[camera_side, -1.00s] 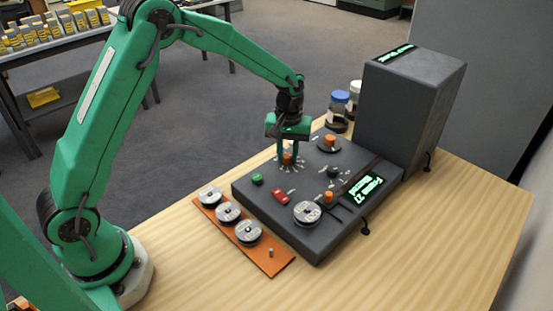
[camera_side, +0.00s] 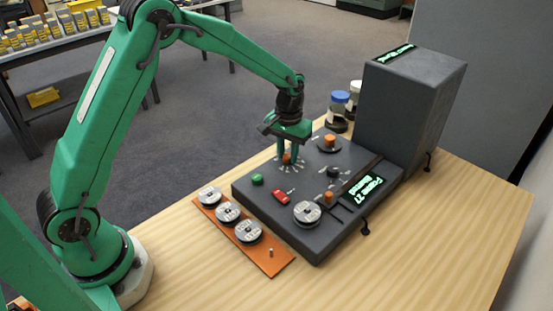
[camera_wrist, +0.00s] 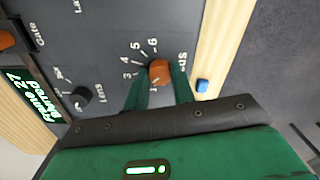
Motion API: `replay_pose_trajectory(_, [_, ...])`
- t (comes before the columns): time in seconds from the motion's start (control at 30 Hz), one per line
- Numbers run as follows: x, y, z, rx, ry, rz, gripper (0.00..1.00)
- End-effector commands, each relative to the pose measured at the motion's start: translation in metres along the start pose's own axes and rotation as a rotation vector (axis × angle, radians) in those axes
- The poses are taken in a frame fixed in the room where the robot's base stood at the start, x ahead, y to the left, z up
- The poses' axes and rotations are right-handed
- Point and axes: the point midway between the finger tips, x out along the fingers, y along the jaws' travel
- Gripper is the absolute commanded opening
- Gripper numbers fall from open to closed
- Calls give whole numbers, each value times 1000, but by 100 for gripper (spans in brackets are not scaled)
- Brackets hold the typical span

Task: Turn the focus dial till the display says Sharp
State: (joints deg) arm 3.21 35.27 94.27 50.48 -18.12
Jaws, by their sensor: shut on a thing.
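The focus dial is an orange knob (camera_side: 287,159) on the dark grey console; it also shows in the wrist view (camera_wrist: 160,72), ringed by printed numbers and a partly hidden label ending in "us". My gripper (camera_side: 287,155) points down over it, and its two green fingers (camera_wrist: 160,85) are shut on the knob from both sides. The lit green display (camera_side: 367,190) is at the console's right side. It reads "Frame 27" with a second line that looks like "Blurred", small and slanted; in the wrist view (camera_wrist: 28,95) it is sideways.
The console (camera_side: 255,193) also carries a green button (camera_side: 257,180), a red switch (camera_side: 281,197), a black Lens knob (camera_wrist: 82,96), other orange knobs and a reel (camera_side: 307,212). An orange rack of reels (camera_side: 210,201) lies in front. A tall grey box (camera_side: 405,105) and jars (camera_side: 337,108) stand behind.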

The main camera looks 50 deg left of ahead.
Motion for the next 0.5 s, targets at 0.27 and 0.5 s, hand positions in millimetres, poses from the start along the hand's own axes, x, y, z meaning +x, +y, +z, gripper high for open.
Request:
replay_pose_trajectory(0.27, [0, 0, 0, -2, 1, 0, 47])
replay_pose_trajectory(0.5, [-1, 0, 0, -2, 1, 0, 47])
